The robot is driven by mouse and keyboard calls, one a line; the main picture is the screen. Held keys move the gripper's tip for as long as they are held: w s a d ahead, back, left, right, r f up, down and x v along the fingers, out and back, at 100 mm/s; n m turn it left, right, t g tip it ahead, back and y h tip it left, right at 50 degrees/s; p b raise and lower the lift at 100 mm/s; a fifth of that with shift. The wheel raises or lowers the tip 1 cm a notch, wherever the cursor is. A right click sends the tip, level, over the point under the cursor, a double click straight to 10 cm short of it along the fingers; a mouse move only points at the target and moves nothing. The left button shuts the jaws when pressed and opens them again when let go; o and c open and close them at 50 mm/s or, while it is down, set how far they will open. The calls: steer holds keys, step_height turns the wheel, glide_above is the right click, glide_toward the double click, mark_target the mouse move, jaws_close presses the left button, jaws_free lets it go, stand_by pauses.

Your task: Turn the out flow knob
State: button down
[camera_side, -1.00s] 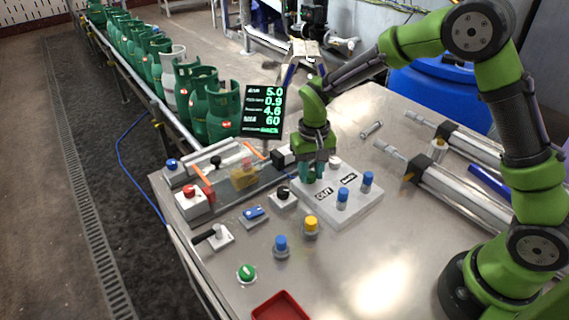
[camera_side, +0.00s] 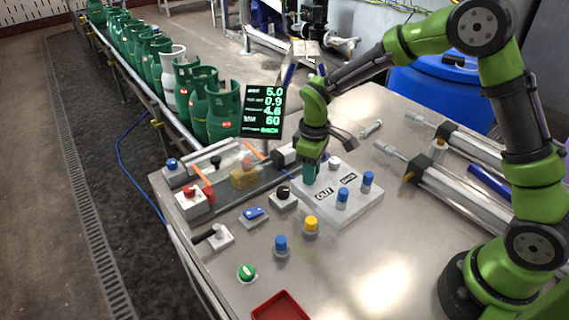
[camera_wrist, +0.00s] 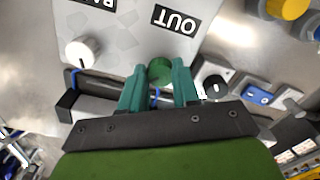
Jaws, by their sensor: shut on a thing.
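The grey-white panel (camera_side: 358,209) on the metal table carries an OUT label (camera_side: 324,190) and a second label. The green out flow knob (camera_wrist: 160,71) sits beside the OUT label in the wrist view. My gripper (camera_wrist: 160,78) points down over the panel's far left corner, with its two teal fingers on either side of this knob, shut on it. In the side view my gripper (camera_side: 310,176) hides the knob.
On the same panel are a white knob (camera_wrist: 82,50) and two blue knobs (camera_side: 343,195) (camera_side: 368,179). A black knob (camera_side: 283,192) on a white box stands close left of my gripper. A display (camera_side: 263,112) shows behind. A red tray (camera_side: 281,308) lies in front.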

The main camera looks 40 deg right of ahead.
steer(key=shift+r+n, duration=0.1)
steer(key=shift+n, duration=0.5)
steer(key=c, duration=0.8)
jaws_free()
step_height(320, 180, up, 17)
steer(key=shift+f, duration=0.1)
steer(key=shift+w, duration=0.1)
steer(key=s+d+r+m+t, duration=0.1)
steer(key=s+m+t, duration=0.1)
steer(key=s, duration=0.4)
steer(key=s+d+r+m+t+y, duration=0.1)
steer(key=s+m+t, duration=0.1)
steer(key=s+m, duration=0.3)
steer(key=s+d+r+m+t+y, duration=0.1)
steer(key=s+m+t, duration=0.2)
steer(key=s, duration=0.6)
steer(key=shift+r+m, duration=0.2)
steer(key=shift+m, duration=0.2)
